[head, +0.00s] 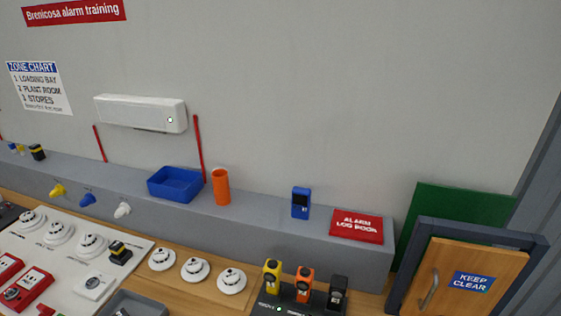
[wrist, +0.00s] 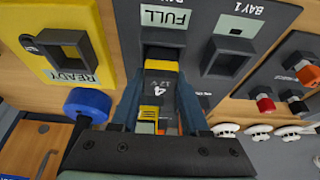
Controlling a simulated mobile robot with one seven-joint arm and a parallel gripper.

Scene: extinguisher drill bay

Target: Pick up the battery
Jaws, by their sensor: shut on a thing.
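The battery (wrist: 162,78) is a dark block with a yellow band and a white "4" and "12V" marking. In the wrist view it lies between the two blue fingers of my gripper (wrist: 160,90), which is shut on it. Its far end is at the dark slot below the "FULL" label (wrist: 166,18); I cannot tell how deep it sits there. The near end is partly hidden by the gripper body. My gripper does not show in the head view.
Beside the battery are an empty "BAY 1" holder (wrist: 229,60), a yellow "READY" holder (wrist: 66,50) and a blue knob (wrist: 86,104) close to the left finger. The head view shows a grey ledge (head: 265,209) with a blue tray (head: 175,184) and an orange cup (head: 221,188).

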